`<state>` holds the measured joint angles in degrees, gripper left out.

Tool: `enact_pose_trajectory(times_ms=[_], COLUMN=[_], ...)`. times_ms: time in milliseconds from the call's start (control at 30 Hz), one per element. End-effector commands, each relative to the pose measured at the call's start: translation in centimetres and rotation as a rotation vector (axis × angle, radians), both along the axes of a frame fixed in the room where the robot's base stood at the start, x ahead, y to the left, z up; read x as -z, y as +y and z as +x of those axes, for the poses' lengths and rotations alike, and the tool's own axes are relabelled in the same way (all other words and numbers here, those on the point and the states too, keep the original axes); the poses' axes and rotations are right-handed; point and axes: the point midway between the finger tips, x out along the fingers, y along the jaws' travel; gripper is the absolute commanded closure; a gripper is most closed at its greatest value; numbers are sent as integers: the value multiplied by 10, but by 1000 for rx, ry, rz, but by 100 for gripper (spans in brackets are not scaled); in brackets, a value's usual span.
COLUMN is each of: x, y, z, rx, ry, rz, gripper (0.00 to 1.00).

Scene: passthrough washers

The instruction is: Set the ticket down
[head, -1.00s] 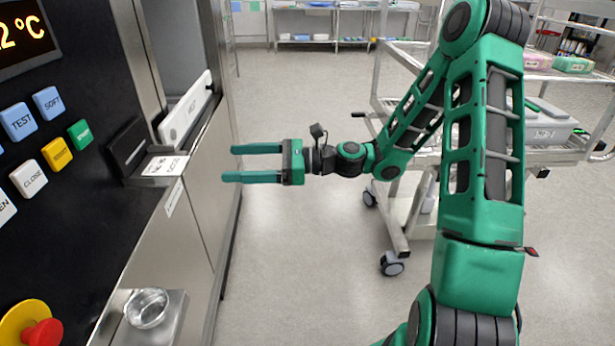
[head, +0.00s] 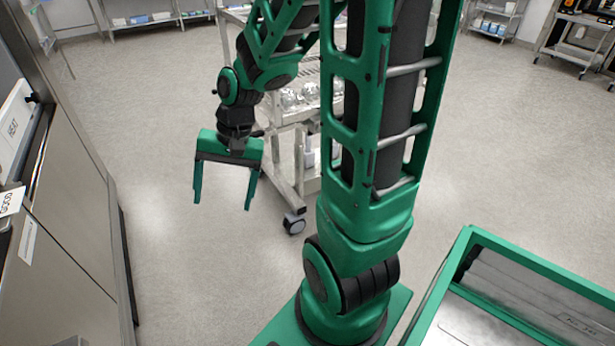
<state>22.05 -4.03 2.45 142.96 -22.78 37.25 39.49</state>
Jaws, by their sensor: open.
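A small white card with dark print, which looks like the ticket (head: 10,201), shows at the left edge of the head view. It lies on a small ledge on the front of the steel machine (head: 75,190), and the picture's edge cuts part of it off. My gripper (head: 223,204) is open with its two green fingers pointing down. Nothing is between the fingers. It hangs over open floor, to the right of the ticket and well apart from it.
A white panel marked HEAT (head: 14,127) stands on the machine above the ticket. A steel wheeled cart (head: 285,175) with clear items stands behind my arm. Shelves (head: 150,18) line the far wall. The floor between machine and cart is clear.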

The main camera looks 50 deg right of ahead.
Motion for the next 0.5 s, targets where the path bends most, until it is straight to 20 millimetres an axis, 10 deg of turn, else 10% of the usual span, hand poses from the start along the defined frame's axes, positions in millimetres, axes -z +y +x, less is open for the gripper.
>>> enact_pose_trajectory(times_ms=[233, 500], x=[-41, -64], y=[-73, -104], z=[-84, -155], rx=[-136, -211], ry=[30, 79], rz=[-232, -285], gripper=[21, 21])
